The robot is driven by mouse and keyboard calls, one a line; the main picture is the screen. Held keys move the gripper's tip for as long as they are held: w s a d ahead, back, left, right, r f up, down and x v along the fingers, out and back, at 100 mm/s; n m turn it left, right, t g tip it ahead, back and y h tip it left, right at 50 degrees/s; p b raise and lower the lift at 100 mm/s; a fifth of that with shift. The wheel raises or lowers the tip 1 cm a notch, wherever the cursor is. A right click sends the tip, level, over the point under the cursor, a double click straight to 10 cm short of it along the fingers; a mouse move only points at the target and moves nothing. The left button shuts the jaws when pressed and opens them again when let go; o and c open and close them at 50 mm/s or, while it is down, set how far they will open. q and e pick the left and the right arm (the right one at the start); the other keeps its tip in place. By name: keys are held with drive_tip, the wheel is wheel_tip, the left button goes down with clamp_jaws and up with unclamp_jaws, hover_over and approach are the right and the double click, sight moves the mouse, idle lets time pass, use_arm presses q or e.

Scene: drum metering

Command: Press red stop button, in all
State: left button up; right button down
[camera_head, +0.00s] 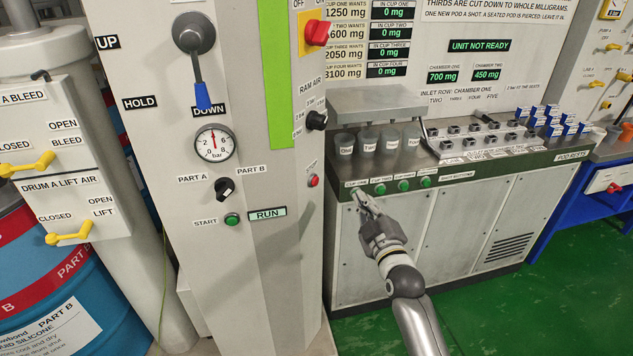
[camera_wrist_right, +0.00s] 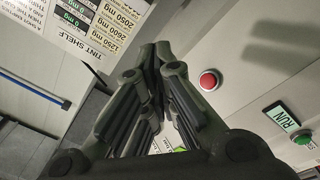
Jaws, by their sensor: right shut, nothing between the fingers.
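The red stop button (camera_head: 314,181) sits on the side face of the grey control column, right of the RUN display. It also shows in the right wrist view (camera_wrist_right: 209,81), just right of the fingertips and apart from them. My right gripper (camera_head: 366,204) is shut and empty, in front of the green-edged bench to the right of the button. In the right wrist view its fingers (camera_wrist_right: 158,60) come together near the middle. My left gripper is not in view.
The column carries a green START button (camera_head: 232,219), a lit RUN display (camera_head: 268,213), a black PART A/PART B selector (camera_head: 224,189), a gauge (camera_head: 214,143) and a blue-handled lever (camera_head: 201,95). A red rotary switch (camera_head: 315,33) is above. Green cup buttons (camera_head: 380,189) line the bench edge.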

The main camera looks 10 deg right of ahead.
sight(315, 181)
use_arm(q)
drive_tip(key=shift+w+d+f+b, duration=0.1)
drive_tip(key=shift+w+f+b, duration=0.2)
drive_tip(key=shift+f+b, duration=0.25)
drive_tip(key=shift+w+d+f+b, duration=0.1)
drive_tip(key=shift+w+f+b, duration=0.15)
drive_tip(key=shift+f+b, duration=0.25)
use_arm(e)
drive_tip(key=w+a, duration=0.6)
drive_tip(key=shift+a, duration=0.15)
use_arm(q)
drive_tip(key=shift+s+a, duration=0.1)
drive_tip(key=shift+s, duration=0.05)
use_arm(e)
drive_tip(key=shift+w+a, duration=0.1)
drive_tip(key=shift+a, duration=0.05)
drive_tip(key=shift+w+a, duration=0.15)
idle(0.3)
drive_tip(key=shift+w+a, duration=0.3)
idle(0.8)
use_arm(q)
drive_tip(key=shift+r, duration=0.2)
use_arm(e)
drive_tip(key=shift+s+d, duration=0.1)
use_arm(q)
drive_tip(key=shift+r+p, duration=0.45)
drive_tip(key=shift+p, duration=0.2)
use_arm(e)
drive_tip(key=shift+s+d, duration=0.5)
